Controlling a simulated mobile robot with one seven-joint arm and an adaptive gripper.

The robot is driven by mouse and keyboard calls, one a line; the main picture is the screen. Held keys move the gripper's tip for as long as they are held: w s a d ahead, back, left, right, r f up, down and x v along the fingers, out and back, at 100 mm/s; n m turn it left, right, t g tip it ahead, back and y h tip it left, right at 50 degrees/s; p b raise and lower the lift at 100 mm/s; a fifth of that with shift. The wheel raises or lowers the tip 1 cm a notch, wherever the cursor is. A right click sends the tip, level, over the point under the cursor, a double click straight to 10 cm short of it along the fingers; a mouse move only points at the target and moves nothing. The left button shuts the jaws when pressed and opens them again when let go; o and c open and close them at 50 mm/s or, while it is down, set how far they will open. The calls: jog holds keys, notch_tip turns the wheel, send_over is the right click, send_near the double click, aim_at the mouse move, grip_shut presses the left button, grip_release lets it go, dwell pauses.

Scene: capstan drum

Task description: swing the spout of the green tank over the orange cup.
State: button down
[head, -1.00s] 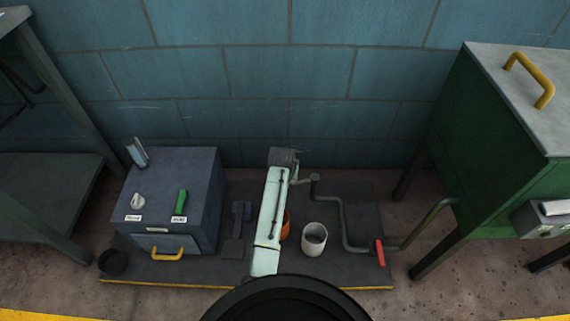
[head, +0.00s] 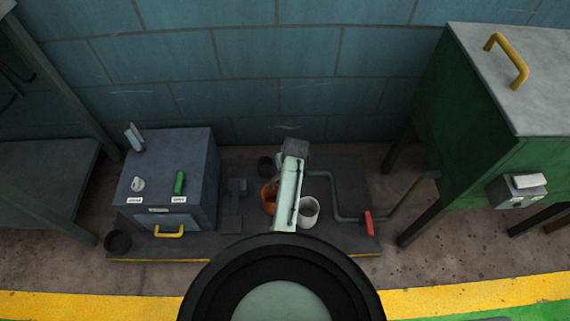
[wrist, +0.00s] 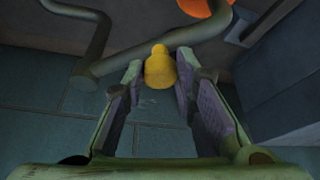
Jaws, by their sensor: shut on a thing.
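The green tank (head: 455,120) stands at the right. Its grey pipe spout (head: 338,198), with a red handle (head: 369,222), runs left towards my arm. The spout's far end is hidden behind my arm in the head view. The orange cup (head: 267,197) stands left of my arm, partly covered by it. In the wrist view, my gripper (wrist: 159,62) is shut on a yellow knob (wrist: 160,74) by the spout pipe (wrist: 135,58). A piece of the orange cup (wrist: 203,7) shows at the top edge, beyond the pipe. I cannot tell whether the outlet is over it.
A white cup (head: 309,212) stands close right of my arm. A dark cup (head: 265,165) is behind the orange one, and a black cup (head: 117,242) is at far left. A blue-grey box (head: 170,190) with a green lever (head: 179,182) and yellow handle stands left. A tiled wall is behind.

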jog(key=c, duration=1.3)
grip_release()
jog(key=shift+r, duration=0.1)
jog(key=v, duration=1.1)
jog(key=shift+s+r, duration=0.25)
jog(key=shift+r, duration=0.1)
